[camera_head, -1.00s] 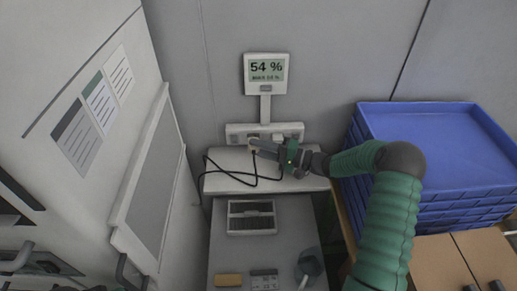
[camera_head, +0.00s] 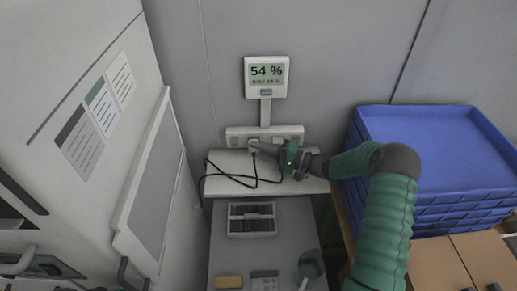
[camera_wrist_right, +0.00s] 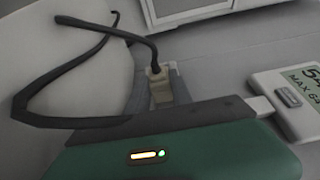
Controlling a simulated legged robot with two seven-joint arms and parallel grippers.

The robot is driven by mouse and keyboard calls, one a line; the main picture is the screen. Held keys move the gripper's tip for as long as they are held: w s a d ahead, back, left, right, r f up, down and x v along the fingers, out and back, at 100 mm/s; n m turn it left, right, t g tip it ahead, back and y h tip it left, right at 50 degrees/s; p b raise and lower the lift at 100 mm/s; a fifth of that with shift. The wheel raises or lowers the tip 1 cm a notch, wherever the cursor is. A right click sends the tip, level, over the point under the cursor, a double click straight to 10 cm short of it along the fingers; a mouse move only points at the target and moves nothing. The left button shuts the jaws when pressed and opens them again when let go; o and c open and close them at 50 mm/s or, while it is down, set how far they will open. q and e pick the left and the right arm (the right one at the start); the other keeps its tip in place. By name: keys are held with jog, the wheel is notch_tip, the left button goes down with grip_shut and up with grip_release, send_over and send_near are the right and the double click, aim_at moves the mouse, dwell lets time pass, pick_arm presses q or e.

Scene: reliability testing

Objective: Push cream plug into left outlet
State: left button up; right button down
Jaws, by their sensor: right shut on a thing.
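The cream plug (camera_wrist_right: 159,91) is held between the grey fingers of my right gripper (camera_wrist_right: 157,93), with a black cord running from its end. In the head view my right gripper (camera_head: 256,145) reaches in from the right, its fingertips just in front of the white outlet strip (camera_head: 236,137) on the wall, left of the strip's middle. The fingers cover the plug and part of the left outlet, so I cannot tell whether the plug's prongs are in the outlet. My left gripper is not in view.
The black cord (camera_head: 228,177) loops over the white ledge (camera_head: 225,160) below the strip. Stacked blue trays (camera_head: 430,145) stand at the right. A grey worktop (camera_head: 225,255) with a small compartmented tray (camera_head: 252,234) lies in front.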

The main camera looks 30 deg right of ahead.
jog(key=shift+p, duration=0.35)
dwell(0.4)
jog(key=shift+w+d, duration=0.25)
jog(key=shift+w, duration=0.25)
jog(key=shift+p, duration=0.5)
dwell(1.1)
jog(key=shift+w+d, duration=0.1)
jog(key=shift+w, duration=0.1)
jog(key=shift+w+d+r, duration=0.1)
jog(key=shift+w, duration=0.05)
dwell(0.5)
jog(key=c, duration=1.1)
grip_release()
jog(key=shift+o, duration=0.2)
